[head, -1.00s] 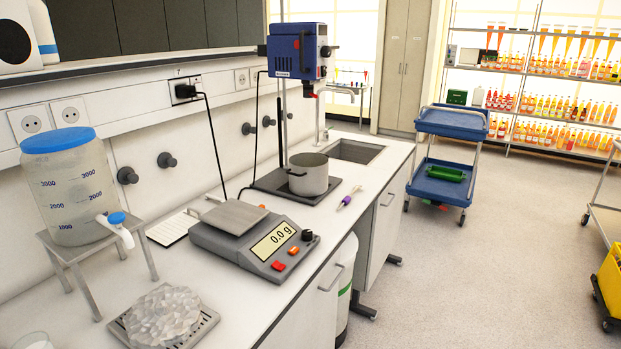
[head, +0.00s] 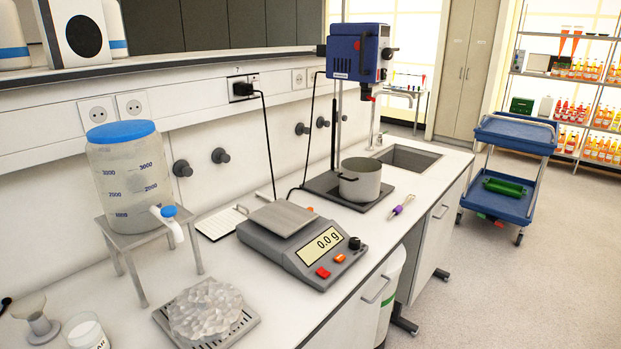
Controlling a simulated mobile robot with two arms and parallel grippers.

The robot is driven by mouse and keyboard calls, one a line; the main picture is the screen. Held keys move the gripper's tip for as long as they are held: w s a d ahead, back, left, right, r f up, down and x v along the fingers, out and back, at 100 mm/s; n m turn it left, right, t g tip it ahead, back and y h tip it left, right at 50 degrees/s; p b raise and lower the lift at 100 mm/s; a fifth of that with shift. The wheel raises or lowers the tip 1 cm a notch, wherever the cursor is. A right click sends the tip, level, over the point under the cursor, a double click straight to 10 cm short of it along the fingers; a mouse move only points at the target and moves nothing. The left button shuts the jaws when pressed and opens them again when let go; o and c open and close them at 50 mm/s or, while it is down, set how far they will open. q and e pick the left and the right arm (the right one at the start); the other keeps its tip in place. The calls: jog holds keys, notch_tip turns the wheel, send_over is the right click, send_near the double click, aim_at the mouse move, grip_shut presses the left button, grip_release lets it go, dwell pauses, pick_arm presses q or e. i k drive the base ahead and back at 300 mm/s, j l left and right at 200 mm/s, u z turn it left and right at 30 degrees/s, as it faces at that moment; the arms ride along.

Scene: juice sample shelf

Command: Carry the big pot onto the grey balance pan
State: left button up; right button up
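The big pot (head: 361,186), a grey metal pot with a small side handle, stands upright on the dark base plate (head: 324,186) of the blue overhead stirrer (head: 356,58). The balance (head: 303,247) is on the counter to the left and nearer, and its display reads 0.0 g. Its grey pan (head: 284,217) looks empty and is apart from the pot. Neither of my grippers is in view.
A clear jug with a blue lid (head: 127,178) stands on a metal stand left of the balance. A clear lumpy heap (head: 205,309) sits on a drip tray in front. A purple-handled tool (head: 402,205) lies right of the pot. A sink (head: 408,158) is behind.

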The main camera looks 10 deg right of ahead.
aim_at(282, 215)
jog(key=i+l+u, duration=0.2)
jog(key=l+u, duration=0.15)
jog(key=l, duration=0.25)
jog(key=i+l+u, duration=0.1)
jog(key=l+u, duration=0.25)
jog(key=l, duration=0.25)
jog(key=l+u, duration=0.3)
jog(key=l, duration=0.4)
